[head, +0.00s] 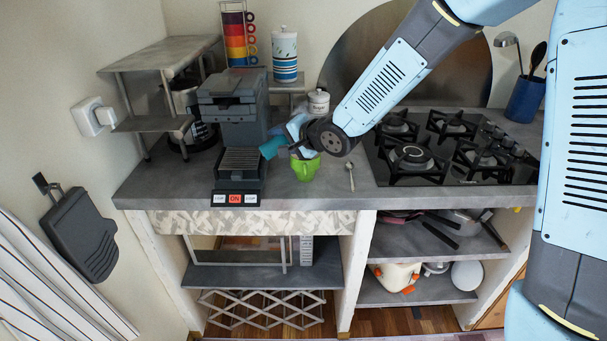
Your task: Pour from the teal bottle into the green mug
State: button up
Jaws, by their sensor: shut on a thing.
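The green mug (305,170) stands on the counter, right of the coffee machine. The teal bottle (271,147) is tilted, with its visible end pointing left and down, above and to the left of the mug. My gripper (288,138) is shut on the teal bottle and holds it above the counter. The fingers and part of the bottle are hidden behind my wrist. I cannot tell where the bottle's mouth is or whether anything flows out.
The dark coffee machine (235,125) stands close on the left. A spoon (350,175) lies right of the mug. A white lidded jar (318,103) stands behind, and the gas hob (445,150) is to the right. The counter's front edge is close to the mug.

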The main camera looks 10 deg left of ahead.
jog(key=shift+f, duration=0.1)
dwell(0.7)
jog(key=shift+r+m+g+y, duration=0.3)
jog(key=shift+r+m+y, duration=0.15)
jog(key=shift+m+y, duration=0.2)
dwell(1.8)
jog(key=shift+f+m+y, duration=0.3)
jog(key=shift+m+y, duration=0.05)
jog(key=shift+m, duration=0.2)
dwell(2.4)
jog(key=shift+r+m+g+y, duration=0.25)
jog(key=shift+m+g+y, duration=0.05)
dwell(1.5)
